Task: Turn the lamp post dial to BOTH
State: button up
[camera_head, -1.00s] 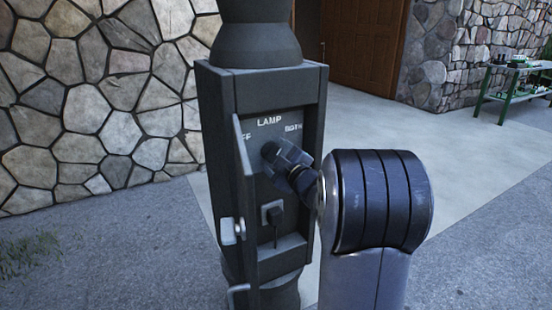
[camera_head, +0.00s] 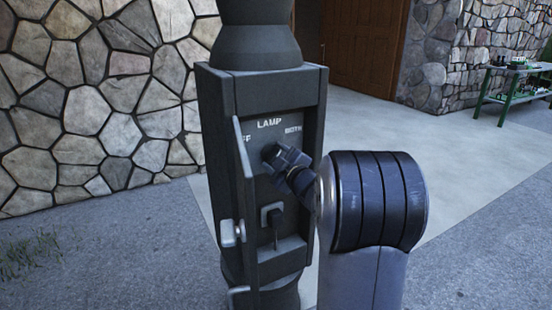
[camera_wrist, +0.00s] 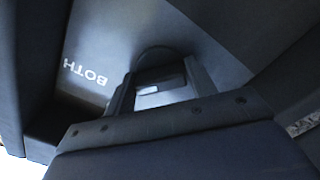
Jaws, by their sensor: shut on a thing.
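The lamp post (camera_head: 215,120) is a dark box with its narrow door (camera_head: 245,190) open on the left. My gripper (camera_head: 273,156) reaches in from the right and is shut on the dial, below the LAMP label. The dial is mostly hidden by the fingers, so its pointer setting cannot be told. In the wrist view, my gripper (camera_wrist: 160,95) covers the middle, and a rounded edge of the dial (camera_wrist: 158,54) shows behind it. The BOTH label (camera_wrist: 85,73) appears upside down at the left.
An outlet with a black plug (camera_head: 272,215) sits below the dial. A stone wall (camera_head: 90,90) stands behind on the left. A green table (camera_head: 515,85) is far right. Open paving lies to the right.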

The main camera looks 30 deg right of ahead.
jog(key=shift+r+m+p, duration=0.1)
jog(key=shift+m+p, duration=0.5)
jog(key=shift+p, duration=0.1)
jog(key=shift+m, duration=0.5)
jog(key=o, duration=0.9)
jog(key=shift+s, duration=0.1)
jog(key=s+p, duration=0.1)
jog(key=s, duration=0.9)
jog(key=shift+s+d, duration=0.15)
jog(key=shift+s, duration=0.2)
jog(key=shift+w, duration=0.15)
